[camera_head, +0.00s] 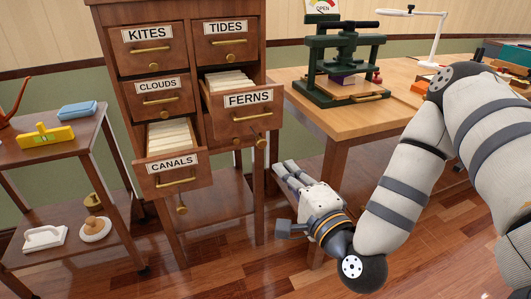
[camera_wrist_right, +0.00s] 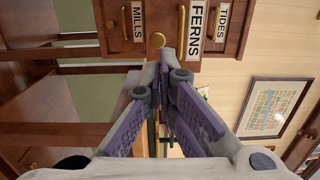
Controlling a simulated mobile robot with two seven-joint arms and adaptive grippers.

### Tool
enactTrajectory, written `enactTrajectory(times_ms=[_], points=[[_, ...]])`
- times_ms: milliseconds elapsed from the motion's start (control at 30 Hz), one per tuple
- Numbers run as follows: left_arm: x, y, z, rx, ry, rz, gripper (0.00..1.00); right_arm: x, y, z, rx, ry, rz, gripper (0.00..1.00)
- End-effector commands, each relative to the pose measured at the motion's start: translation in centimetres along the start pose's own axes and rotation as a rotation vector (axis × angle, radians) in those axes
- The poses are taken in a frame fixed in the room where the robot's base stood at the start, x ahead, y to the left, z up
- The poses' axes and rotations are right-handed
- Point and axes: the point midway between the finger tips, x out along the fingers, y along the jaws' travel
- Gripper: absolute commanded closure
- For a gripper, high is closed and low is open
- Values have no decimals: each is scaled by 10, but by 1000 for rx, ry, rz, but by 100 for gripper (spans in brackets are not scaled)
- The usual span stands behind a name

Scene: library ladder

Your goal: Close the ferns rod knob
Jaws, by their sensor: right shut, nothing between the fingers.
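The ferns drawer (camera_head: 243,126) is pulled out of the wooden card cabinet, with white cards inside, a FERNS label and a brass handle. A round brass knob (camera_head: 261,143) shows just under its front. In the right wrist view, a round brass knob (camera_wrist_right: 157,40) shows beside the FERNS label (camera_wrist_right: 195,30), just beyond my fingertips. My right gripper (camera_head: 281,168) is below and to the right of the ferns drawer, with its fingertips together and nothing between them. It also shows in the right wrist view (camera_wrist_right: 167,72). I cannot tell if it touches the knob. My left gripper is out of view.
The canals drawer (camera_head: 172,171) is also pulled out, at lower left. The tides (camera_head: 231,45), kites (camera_head: 148,48) and clouds (camera_head: 160,97) drawers are in. A wooden table (camera_head: 315,117) with a green press (camera_head: 340,60) stands right of the cabinet. A shelf cart (camera_head: 55,164) stands left.

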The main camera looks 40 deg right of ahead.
Motion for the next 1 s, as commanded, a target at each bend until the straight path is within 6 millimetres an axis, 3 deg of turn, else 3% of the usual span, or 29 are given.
enactTrajectory(times_ms=[200, 400, 867, 1000], points=[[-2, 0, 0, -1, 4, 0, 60, 48, -3, 1, -2, -1, -5, 100], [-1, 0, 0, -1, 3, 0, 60, 77, -1, 1, -3, -2, -2, 100], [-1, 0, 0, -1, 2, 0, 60, 86, -1, 1, -3, -2, 1, 100], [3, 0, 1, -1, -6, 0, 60, 105, 2, 0, -5, -2, 0, 100]])
